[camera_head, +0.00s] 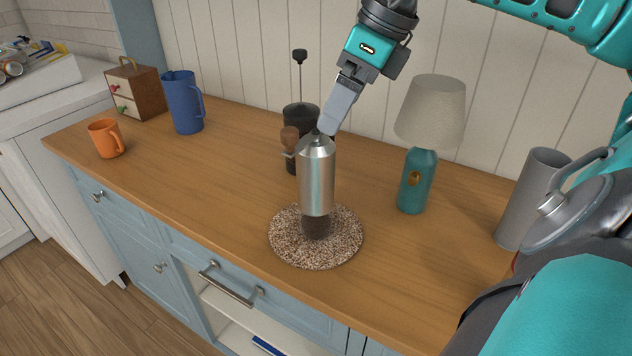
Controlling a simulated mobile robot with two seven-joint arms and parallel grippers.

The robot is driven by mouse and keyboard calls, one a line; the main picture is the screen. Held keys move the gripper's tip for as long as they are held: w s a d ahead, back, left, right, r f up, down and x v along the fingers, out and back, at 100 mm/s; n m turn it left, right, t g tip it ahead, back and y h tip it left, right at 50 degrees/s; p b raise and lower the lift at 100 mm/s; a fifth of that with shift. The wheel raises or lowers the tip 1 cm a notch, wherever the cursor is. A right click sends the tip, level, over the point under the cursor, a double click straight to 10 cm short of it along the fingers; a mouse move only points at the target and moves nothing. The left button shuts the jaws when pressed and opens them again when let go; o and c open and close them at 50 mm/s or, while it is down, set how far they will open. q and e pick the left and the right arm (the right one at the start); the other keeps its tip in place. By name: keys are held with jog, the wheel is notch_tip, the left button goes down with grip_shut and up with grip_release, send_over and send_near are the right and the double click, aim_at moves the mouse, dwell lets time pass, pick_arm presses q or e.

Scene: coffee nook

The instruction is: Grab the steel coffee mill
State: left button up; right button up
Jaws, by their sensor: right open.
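The steel coffee mill (317,180) stands upright on a round speckled mat (343,247) on the wooden counter. It has a shiny steel body, a dark lower part and a crank with a brown wooden knob (290,137) at its upper left. My right gripper (330,126) comes down from the upper right, with its fingers at the mill's top. It is open; I cannot tell whether the fingers touch the mill. One finger hides most of the other. My left gripper is out of view.
A dark French press (300,116) stands close behind the mill. A teal lamp (417,180) and a grey cylinder (530,190) stand to the right. A blue jug (183,103), an orange mug (104,138) and a wooden box (137,90) stand at left. The counter left of the mat is clear.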

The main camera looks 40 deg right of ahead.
aim_at(324, 140)
jog(key=x, duration=0.4)
jog(key=shift+s+f, duration=0.1)
jog(key=shift+f, duration=0.05)
jog(key=shift+x, duration=1)
jog(key=b+x, duration=0.1)
jog(key=x, duration=0.1)
jog(key=b+x, duration=0.1)
jog(key=x, duration=0.1)
jog(key=shift+s+a+f, duration=0.15)
jog(key=shift+s+f, duration=0.05)
jog(key=shift+w+a+f+b, duration=0.15)
jog(key=shift+w+f+b, duration=0.15)
jog(key=shift+f, duration=0.15)
jog(key=shift+c, duration=0.5)
